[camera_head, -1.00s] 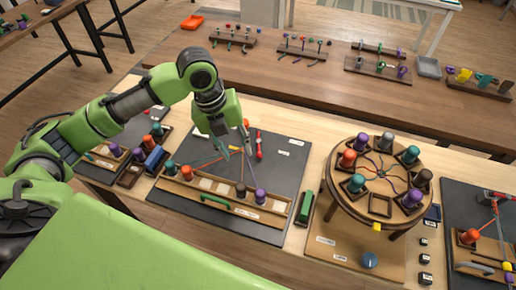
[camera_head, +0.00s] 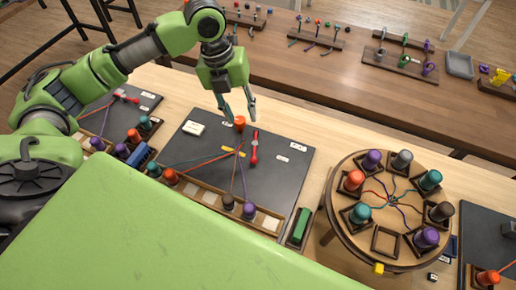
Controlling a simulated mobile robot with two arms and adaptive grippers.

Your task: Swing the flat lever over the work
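A red, narrow lever-like piece (camera_head: 254,148) lies on the dark work board (camera_head: 285,175), with a thicker red part at its lower end. A flat yellow strip (camera_head: 233,151) lies just left of it, where the cords (camera_head: 212,158) meet. I cannot tell for sure which one is the flat lever. My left gripper (camera_head: 238,114) is open above the back edge of the board, with its fingertips around or just above an orange bobbin (camera_head: 239,124). I cannot tell whether they touch it. The gripper is apart from the red piece. My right gripper is not in view.
Bobbins, including a brown one (camera_head: 228,201) and a purple one (camera_head: 249,211), stand in a wooden rail along the board's front. A green block (camera_head: 301,225) stands to its right. A round wooden stand (camera_head: 350,237) with several bobbins is farther right. My green body covers the lower left.

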